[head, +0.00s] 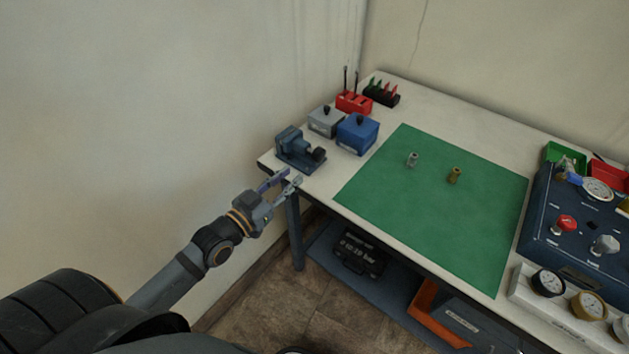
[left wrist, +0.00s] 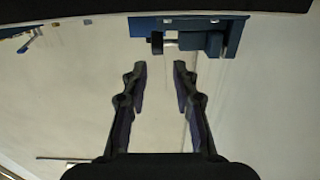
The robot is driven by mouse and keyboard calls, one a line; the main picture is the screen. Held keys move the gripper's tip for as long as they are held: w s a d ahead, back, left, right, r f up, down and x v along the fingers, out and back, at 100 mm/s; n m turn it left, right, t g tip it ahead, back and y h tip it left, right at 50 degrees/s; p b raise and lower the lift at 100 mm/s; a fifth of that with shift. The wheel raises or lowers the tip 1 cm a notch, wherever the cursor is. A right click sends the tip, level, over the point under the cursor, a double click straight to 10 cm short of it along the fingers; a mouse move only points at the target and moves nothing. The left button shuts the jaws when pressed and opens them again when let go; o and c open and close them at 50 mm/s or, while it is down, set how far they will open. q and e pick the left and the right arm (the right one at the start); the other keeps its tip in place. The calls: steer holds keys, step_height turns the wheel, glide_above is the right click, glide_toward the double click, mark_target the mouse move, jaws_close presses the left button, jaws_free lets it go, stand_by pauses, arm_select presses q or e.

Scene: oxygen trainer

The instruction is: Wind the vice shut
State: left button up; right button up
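In the left wrist view the open fingers (left wrist: 160,68) point at the vice (left wrist: 200,38), which shows at the top with a dark end piece and a metal screw. A gap remains between fingertips and vice. My right gripper is not in view.
A grey box (head: 325,121) and a blue box (head: 357,133) stand behind the vice. A green mat (head: 440,210) with two small fittings covers the middle of the bench. A blue gauge panel (head: 570,225) stands at the right. The wall is close on the left.

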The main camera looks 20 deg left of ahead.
mark_target(314, 157)
arm_select(q)
steer(key=b+x, duration=0.5)
steer(key=shift+d+f, duration=0.2)
steer(key=x, duration=0.4)
steer(key=shift+r+b, duration=0.35)
steer(key=shift+w+d, duration=0.3)
steer(key=shift+w, duration=0.25)
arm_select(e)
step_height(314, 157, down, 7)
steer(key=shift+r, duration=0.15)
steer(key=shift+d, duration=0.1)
arm_select(q)
jaws_close()
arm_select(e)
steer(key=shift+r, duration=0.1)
